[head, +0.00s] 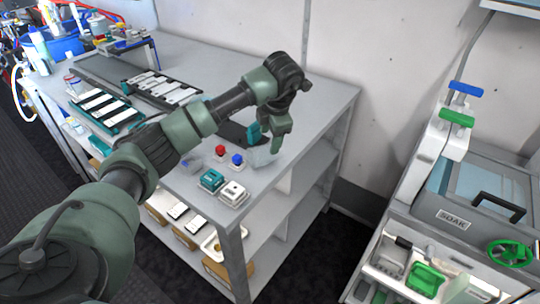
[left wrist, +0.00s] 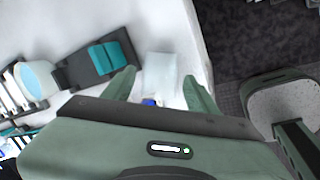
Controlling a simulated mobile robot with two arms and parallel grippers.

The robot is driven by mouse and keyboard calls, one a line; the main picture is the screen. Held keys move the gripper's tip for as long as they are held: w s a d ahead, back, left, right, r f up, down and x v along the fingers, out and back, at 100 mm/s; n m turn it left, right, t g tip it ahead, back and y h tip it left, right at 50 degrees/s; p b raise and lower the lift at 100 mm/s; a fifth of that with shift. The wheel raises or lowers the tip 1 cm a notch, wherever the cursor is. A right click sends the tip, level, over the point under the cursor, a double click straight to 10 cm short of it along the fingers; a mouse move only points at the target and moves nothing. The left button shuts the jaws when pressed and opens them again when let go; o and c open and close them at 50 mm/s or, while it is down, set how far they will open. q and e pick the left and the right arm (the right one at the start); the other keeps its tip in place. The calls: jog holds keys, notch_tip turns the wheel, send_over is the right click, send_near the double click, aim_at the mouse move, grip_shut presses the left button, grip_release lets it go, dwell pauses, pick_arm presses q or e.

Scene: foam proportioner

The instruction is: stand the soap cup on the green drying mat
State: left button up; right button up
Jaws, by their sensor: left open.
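My left gripper (head: 277,143) is open and points down over the near right corner of the grey bench. Its two fingers show apart in the left wrist view (left wrist: 159,88). A pale, see-through, box-like vessel (head: 262,157), which may be the soap cup, stands just below the fingers. In the left wrist view the pale vessel (left wrist: 160,72) lies between and beyond the fingertips, with no clear contact. I cannot tell the green drying mat for certain; a bright green piece (head: 426,279) lies in the unit at lower right. My right gripper is not in view.
Red (head: 220,150) and blue (head: 237,159) knobs, a teal-topped box (head: 211,180) and a white-topped box (head: 233,192) stand close by. A dark holder with a teal block (left wrist: 108,57) is near the gripper. The SOAK unit (head: 454,218) stands right, across a floor gap.

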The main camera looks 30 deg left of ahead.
aim_at(266, 149)
pick_arm(q)
jog(key=x, duration=0.2)
jog(key=p+x, duration=0.1)
jog(key=x, duration=0.1)
jog(key=p+x, duration=0.1)
jog(key=x, duration=0.1)
jog(key=shift+s+a+f, duration=0.1)
jog(key=shift+s+f, duration=0.15)
jog(key=shift+f, duration=0.1)
jog(key=shift+w+a+f, duration=0.1)
jog(key=shift+f, duration=0.35)
jog(key=c, duration=1)
jog(key=shift+c, duration=0.6)
notch_tip(266, 149, up, 20)
jog(key=b, duration=0.3)
jog(key=s+d+f+m+t+h, duration=0.1)
jog(key=s+d+f+m+h, duration=0.3)
jog(key=s+d+f+m, duration=0.8)
jog(key=s+d+f+m+g+h, duration=0.1)
jog(key=s+d+m, duration=0.2)
jog(key=s+m, duration=0.3)
jog(key=s+d+f+m+g+h, duration=0.1)
jog(key=s+d+m+g, duration=0.1)
jog(key=s+m, duration=0.4)
jog(key=d+m, duration=0.1)
jog(key=m, duration=0.3)
jog(key=shift+f+m, duration=0.4)
